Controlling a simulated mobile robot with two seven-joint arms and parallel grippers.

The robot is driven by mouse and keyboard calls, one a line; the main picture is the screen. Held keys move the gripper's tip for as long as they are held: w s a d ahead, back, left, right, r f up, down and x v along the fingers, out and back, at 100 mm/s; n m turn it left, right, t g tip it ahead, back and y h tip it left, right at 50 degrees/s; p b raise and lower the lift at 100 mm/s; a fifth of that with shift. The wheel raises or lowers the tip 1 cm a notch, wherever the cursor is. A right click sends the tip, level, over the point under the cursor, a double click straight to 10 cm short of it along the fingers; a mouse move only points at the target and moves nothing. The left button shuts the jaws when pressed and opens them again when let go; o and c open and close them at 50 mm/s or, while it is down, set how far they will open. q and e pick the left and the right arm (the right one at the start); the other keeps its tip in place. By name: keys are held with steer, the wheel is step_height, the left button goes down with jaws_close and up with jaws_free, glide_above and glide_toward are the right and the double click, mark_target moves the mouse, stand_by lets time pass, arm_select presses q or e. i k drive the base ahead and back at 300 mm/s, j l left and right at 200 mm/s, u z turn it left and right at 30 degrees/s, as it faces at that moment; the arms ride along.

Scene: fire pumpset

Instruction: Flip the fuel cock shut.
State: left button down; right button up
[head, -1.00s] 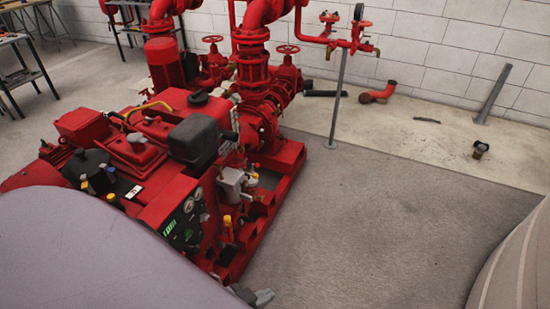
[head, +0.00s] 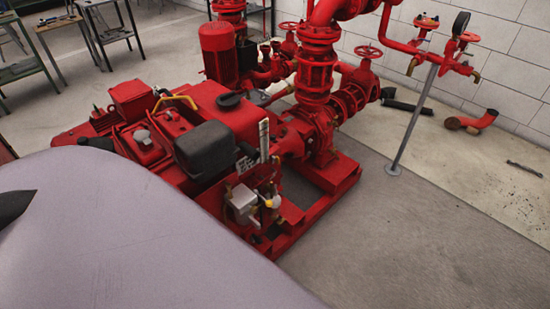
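The red fire pumpset (head: 215,105) stands at left and centre in the head view. On the engine's near right side, a grey metal fitting (head: 243,200) sits beside a small pale yellow knob (head: 273,201). I cannot tell which small part there is the fuel cock, or how its lever is set. My large pale arm link covers the lower left and hides the near side of the engine, where the gauge panel was seen earlier. Neither gripper can be made out in the head view.
A thin grey post (head: 412,122) stands on the floor right of the pumpset, below red piping with valves. A loose red pipe elbow (head: 472,121) lies by the white block wall. Open grey floor (head: 420,225) lies at lower right. Metal tables (head: 85,30) stand at the back left.

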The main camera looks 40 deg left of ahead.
mark_target(280, 188)
steer(key=i+l+u, duration=0.25)
steer(key=i+u, duration=0.2)
steer(key=i+l+u, duration=0.25)
steer(key=u, duration=0.2)
steer(key=i+l+u, duration=0.25)
steer(key=l+u, duration=0.25)
steer(key=i+l+u, duration=0.1)
steer(key=l, duration=0.2)
steer(key=i+l+u, duration=0.15)
steer(key=l, duration=0.15)
steer(key=l+u, duration=0.1)
steer(key=l, duration=0.2)
